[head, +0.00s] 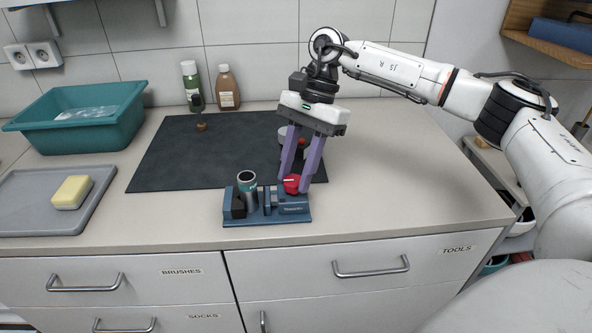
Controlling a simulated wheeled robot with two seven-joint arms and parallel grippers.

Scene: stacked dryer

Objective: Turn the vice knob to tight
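The small blue vice (268,217) stands near the counter's front edge, with a grey metal cylinder (247,188) upright in its left part. Its red knob (291,186) is at the right end, with a pale mark on top. My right gripper (295,186) reaches down from above, with its two purple fingers on either side of the knob. The gap between the fingertips is about as wide as the knob, and the fingers look closed on it. My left gripper is not in view.
A dark mat (185,165) lies behind the vice, with a small dark-handled tool (200,118) on it. Round items behind my fingers are partly hidden. A teal tub (85,125), a grey tray (35,205) with a yellow sponge (73,192), and two bottles (228,88) stand around. The counter's right side is clear.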

